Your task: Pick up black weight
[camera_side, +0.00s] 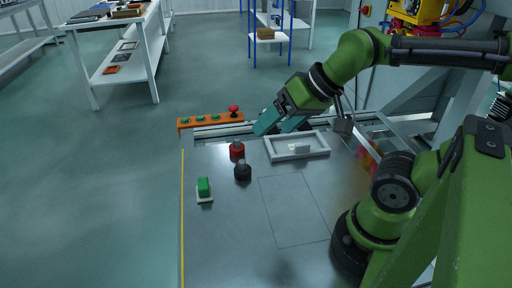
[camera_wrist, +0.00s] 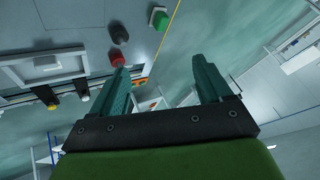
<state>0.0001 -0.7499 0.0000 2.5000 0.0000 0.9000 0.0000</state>
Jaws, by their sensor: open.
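The black weight (camera_side: 242,171) stands upright on the metal table, in front of the red weight (camera_side: 237,150) in the side view. In the wrist view the black weight (camera_wrist: 118,33) is at the upper middle, and the red weight (camera_wrist: 117,59) is just below it. My gripper (camera_side: 278,128) has teal fingers and is above the table's back part, behind and to the right of both weights in the side view. In the wrist view my gripper (camera_wrist: 162,75) is open with nothing between its fingers. It is apart from the black weight.
A white-framed tray (camera_side: 297,157) holding a small light block lies right of the weights. A green block on a white base (camera_side: 204,188) is at the left. An orange button panel (camera_side: 211,119) runs along the back edge. The table's front middle is clear.

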